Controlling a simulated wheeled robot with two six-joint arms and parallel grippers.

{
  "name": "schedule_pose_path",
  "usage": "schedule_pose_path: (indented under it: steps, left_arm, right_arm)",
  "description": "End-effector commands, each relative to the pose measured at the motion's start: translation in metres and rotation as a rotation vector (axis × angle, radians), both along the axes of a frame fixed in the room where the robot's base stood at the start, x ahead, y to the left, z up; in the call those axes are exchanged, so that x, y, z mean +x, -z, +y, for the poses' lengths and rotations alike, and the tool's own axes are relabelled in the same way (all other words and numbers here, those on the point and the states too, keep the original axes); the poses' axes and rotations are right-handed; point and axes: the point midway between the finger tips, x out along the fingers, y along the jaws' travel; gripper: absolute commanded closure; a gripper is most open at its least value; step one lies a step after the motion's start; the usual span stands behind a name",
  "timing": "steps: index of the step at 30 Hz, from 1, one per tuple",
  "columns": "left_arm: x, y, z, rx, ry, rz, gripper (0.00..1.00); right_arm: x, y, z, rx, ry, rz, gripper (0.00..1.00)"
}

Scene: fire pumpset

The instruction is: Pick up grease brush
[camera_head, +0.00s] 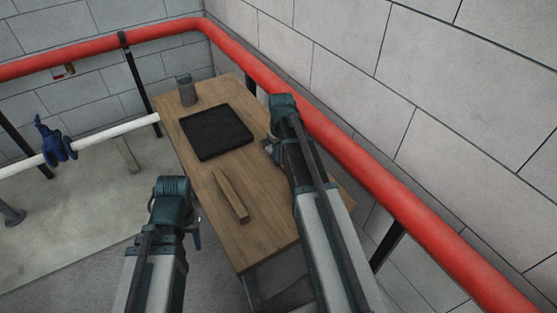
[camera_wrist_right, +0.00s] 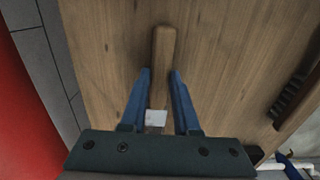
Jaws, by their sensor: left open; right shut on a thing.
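The grease brush shows in the right wrist view as a rounded wooden handle (camera_wrist_right: 163,55) with a pale metal part (camera_wrist_right: 156,118) nearer the wrist. My right gripper (camera_wrist_right: 161,73) has its blue fingers on both sides of the brush, shut on it, just over the wooden table. Its bristles are hidden. In the head view my right gripper (camera_head: 269,147) is at the table's right side, partly behind my arm, and the brush cannot be made out there. My left gripper (camera_head: 197,238) is open, beside the table's left edge, largely hidden by its wrist.
The wooden table (camera_head: 255,220) carries a black tray (camera_head: 215,132), a grey cup (camera_head: 186,91) and a long wooden brush (camera_head: 230,194), whose dark bristles (camera_wrist_right: 290,98) show in the wrist view. A red pipe (camera_head: 330,135) runs along the wall close to my right arm.

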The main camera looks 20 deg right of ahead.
Motion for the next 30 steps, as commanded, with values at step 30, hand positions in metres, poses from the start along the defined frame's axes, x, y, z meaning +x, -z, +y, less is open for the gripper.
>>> schedule_pose_path:
  steps: [30]
  left_arm:
    - [0.0, -0.037, 0.0, 0.0, 0.0, 0.0, 0.53]
  right_arm:
    - [0.0, -0.037, 0.0, 0.0, 0.0, 0.0, 1.0]
